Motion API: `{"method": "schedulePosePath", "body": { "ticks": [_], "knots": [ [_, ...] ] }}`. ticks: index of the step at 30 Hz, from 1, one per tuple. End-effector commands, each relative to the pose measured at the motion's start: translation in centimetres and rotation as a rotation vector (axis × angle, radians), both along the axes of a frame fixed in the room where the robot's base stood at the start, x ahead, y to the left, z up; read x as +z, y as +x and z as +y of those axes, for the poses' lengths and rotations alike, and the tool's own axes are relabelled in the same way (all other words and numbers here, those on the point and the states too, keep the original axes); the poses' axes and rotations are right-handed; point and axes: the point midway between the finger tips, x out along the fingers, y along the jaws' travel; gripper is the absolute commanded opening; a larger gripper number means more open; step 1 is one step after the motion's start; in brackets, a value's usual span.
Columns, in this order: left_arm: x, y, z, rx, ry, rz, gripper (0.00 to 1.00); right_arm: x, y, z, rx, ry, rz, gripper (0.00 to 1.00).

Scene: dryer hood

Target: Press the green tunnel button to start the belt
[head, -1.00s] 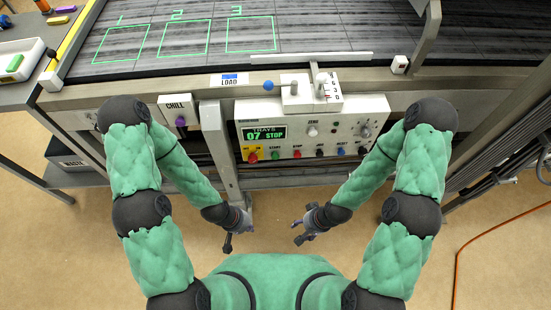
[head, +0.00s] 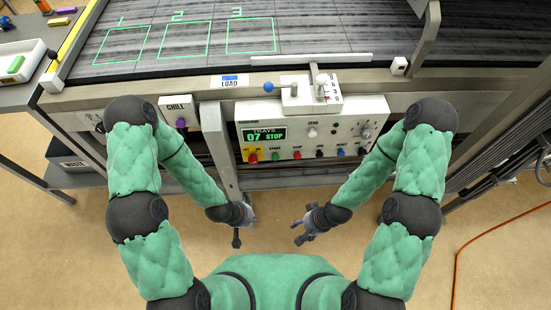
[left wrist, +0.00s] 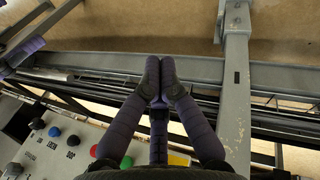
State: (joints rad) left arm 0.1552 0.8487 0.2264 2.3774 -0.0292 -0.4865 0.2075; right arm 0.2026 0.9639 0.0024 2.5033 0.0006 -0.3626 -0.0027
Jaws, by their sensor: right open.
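The green START button (head: 276,154) is on the front of the white control box (head: 375,112), between a red knob on a yellow plate and a red button. It also shows in the left wrist view (left wrist: 126,162), close to the base of my fingers. The display (head: 264,135) reads "TRAYS 07 STOP". My left gripper (head: 237,238) is below and left of the box in the head view, apart from the button. In the left wrist view its fingers (left wrist: 159,70) are together with nothing between them. My right gripper (head: 299,230) is open and empty, below the box.
The red knob on the yellow plate (head: 252,155) and red button (head: 297,154) flank the green one. A grey post (head: 217,150) stands left of the box. The belt (head: 330,30) lies behind. Floor around my grippers is clear.

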Motion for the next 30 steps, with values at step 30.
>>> {"method": "schedulePosePath", "body": {
  "ticks": [30],
  "knots": [
    [8.2, 7.4, -8.6, 0.703, -0.529, -0.325, 0.0, 2.3, 0.0, 0.0, 0.0, 0.0, 0.0, 0.58]
  ]
}}
